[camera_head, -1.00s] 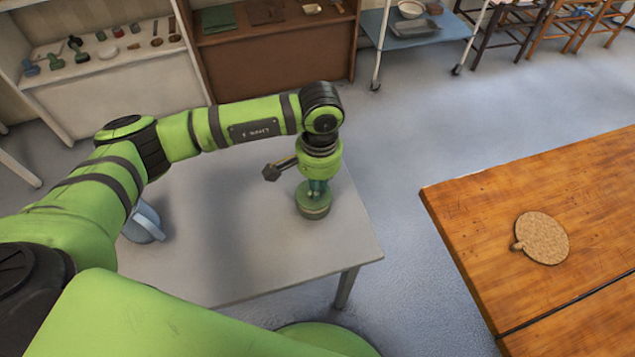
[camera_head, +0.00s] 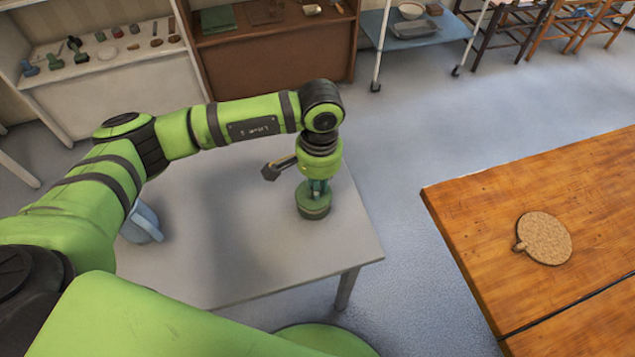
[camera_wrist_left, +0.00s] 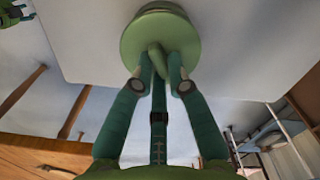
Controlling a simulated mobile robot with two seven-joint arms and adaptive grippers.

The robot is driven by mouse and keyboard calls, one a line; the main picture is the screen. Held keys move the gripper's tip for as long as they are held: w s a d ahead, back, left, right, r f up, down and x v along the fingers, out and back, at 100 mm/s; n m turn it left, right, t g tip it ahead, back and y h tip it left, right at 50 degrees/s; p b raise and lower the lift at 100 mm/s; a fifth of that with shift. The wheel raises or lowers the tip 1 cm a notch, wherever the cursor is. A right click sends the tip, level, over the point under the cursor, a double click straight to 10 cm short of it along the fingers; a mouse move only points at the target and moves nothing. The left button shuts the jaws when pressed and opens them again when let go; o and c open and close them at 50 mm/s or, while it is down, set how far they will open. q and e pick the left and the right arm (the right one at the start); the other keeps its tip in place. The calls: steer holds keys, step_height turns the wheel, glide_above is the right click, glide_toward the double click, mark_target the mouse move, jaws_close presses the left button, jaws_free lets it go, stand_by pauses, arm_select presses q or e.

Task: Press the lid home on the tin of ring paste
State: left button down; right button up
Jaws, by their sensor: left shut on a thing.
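The green tin of ring paste (camera_head: 314,211) stands near the right edge of the grey table. Its round green lid (camera_wrist_left: 138,40) is on top of it, directly under my left gripper (camera_head: 318,188). In the left wrist view, my left gripper (camera_wrist_left: 160,82) is shut on the knob in the lid's middle, one finger on each side. The lid lies over the tin's mouth and looks about level. I cannot tell whether a gap is left between lid and tin.
A pale blue jug (camera_head: 142,223), partly hidden by my arm, stands at the grey table's (camera_head: 235,265) left. A wooden table (camera_head: 480,240) with a round cork mat (camera_head: 546,237) stands to the right. Shelves and a trolley (camera_head: 440,32) are behind.

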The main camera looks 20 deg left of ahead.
arm_select(q)
steer(key=shift+b, duration=0.5)
stand_by(0.7)
steer(key=shift+b, duration=0.4)
steer(key=shift+f+b, duration=0.8)
steer(key=shift+b, duration=0.2)
steer(key=c, duration=1.1)
jaws_free()
steer(key=shift+c, duration=0.2)
